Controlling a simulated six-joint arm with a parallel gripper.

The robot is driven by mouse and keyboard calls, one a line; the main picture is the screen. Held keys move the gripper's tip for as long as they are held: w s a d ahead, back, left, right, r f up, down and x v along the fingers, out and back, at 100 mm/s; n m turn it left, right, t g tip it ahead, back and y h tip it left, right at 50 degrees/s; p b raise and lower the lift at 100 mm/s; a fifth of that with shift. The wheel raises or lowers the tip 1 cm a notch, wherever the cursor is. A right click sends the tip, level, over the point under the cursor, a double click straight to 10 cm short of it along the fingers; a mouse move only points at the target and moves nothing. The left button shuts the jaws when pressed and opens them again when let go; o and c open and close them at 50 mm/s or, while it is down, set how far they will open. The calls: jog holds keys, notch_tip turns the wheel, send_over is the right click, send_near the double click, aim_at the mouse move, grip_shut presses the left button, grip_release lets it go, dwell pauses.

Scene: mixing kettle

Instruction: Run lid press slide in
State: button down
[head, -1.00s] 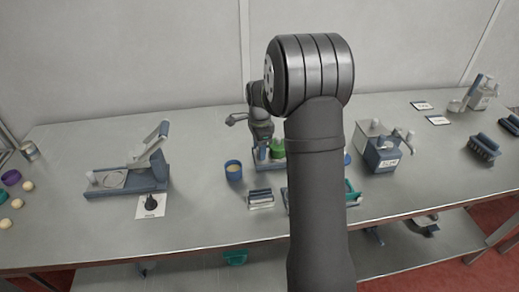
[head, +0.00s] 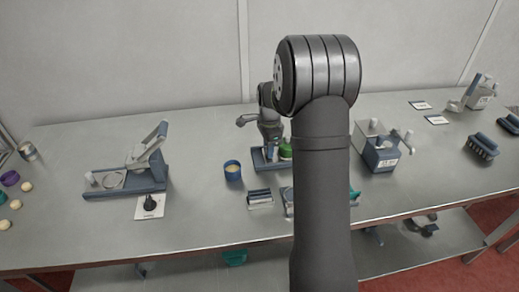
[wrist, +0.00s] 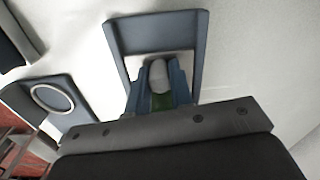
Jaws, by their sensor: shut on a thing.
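My gripper (head: 270,142) is at the back middle of the table, above a low dark-blue base (head: 259,161) that looks like part of the lid press. In the wrist view its blue fingers (wrist: 158,88) are shut on a pale grey rounded knob (wrist: 158,74). A green part (wrist: 161,101) shows just below the knob, between the fingers. A dark-blue U-shaped frame (wrist: 156,30) surrounds the pale plate around the knob. In the head view a green round piece (head: 286,150) stands right beside the gripper. My arm hides what lies right of it.
A blue cup (head: 232,170) stands left of the base. A ribbed block (head: 259,197) lies in front. A lever device (head: 128,178) is at left, a grey-blue box device (head: 380,155) at right. A ring plate (wrist: 52,97) shows in the wrist view. Bare table lies between the lever device and the cup.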

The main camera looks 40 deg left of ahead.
aim_at(278, 154)
jog(key=shift+w+d, duration=1.25)
jog(key=c, duration=1.3)
grip_release()
notch_tip(278, 154, up, 17)
jog(key=shift+r, duration=0.2)
